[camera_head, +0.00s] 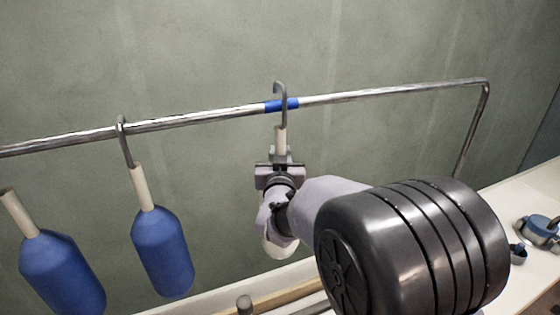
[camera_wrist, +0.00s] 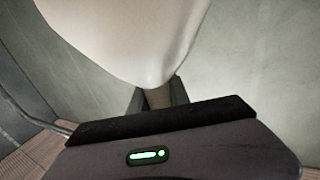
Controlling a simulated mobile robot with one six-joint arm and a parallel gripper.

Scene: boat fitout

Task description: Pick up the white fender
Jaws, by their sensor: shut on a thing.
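The white fender hangs by a grey hook (camera_head: 281,100) over the rail at its blue-marked stretch (camera_head: 282,104). Its pale neck (camera_head: 281,138) runs down from the hook into my gripper (camera_head: 280,156), which is shut on it. Most of the white body is hidden behind my arm in the head view; a pale part (camera_head: 272,248) shows below the wrist. In the wrist view the white fender's body (camera_wrist: 125,35) fills the top, and the fingers (camera_wrist: 158,98) stand on both sides of its neck.
The metal rail (camera_head: 390,93) crosses in front of a grey-green wall and bends down at the right. Two blue fenders (camera_head: 162,250) (camera_head: 62,272) hang to the left, apart from my gripper. A pale bench (camera_head: 535,195) at the right holds a blue-grey fitting (camera_head: 537,230).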

